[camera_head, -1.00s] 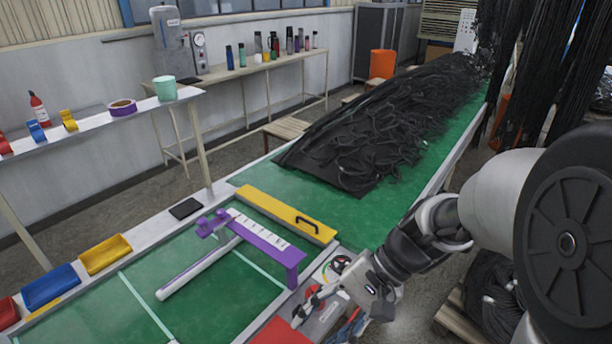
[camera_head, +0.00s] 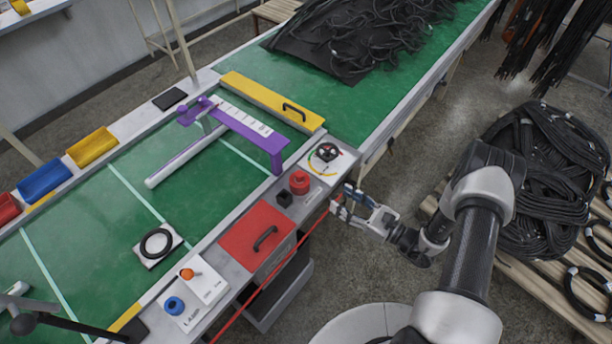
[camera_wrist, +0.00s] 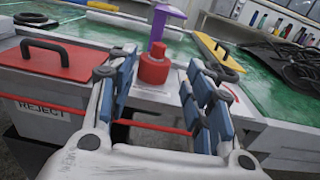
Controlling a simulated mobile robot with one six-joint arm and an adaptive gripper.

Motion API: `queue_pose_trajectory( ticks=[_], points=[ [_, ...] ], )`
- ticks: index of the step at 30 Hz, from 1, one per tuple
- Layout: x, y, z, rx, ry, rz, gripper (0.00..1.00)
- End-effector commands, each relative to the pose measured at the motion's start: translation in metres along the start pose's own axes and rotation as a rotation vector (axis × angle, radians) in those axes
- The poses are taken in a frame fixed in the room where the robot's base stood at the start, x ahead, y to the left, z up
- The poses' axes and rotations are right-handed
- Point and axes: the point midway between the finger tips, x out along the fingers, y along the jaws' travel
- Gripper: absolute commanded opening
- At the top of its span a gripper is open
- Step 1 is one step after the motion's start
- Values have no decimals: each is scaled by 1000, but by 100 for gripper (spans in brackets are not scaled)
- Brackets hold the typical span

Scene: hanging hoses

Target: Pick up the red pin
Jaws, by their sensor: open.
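The red pin (camera_head: 299,183), a short red cylinder with a narrower top, stands upright on the grey front ledge of the bench, beside a small black block (camera_head: 284,198). In the wrist view the red pin (camera_wrist: 154,68) shows beyond my fingers, between their tips in the picture. My gripper (camera_head: 340,203) is open and empty. It is just right of the bench's front edge, apart from the pin. Its blue-padded fingers (camera_wrist: 160,82) point toward the pin. The pin's base is visible.
A red lidded reject box (camera_head: 257,240) with a black handle stands left of the pin. A round dial plate (camera_head: 327,158) is behind it. A red cord (camera_head: 268,285) runs along the bench front. A purple frame (camera_head: 250,128) stands on the green belt.

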Motion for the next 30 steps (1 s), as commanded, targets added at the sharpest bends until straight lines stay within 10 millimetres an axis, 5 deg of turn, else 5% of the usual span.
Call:
queue_pose_trajectory(
  ticks=[5, 18, 30],
  points=[
    [12, -1, -8, 10, -2, -18, 47],
    [103, -1, -8, 9, -2, -16, 47],
    [142, 0, -12, 8, -3, -15, 47]
  ],
)
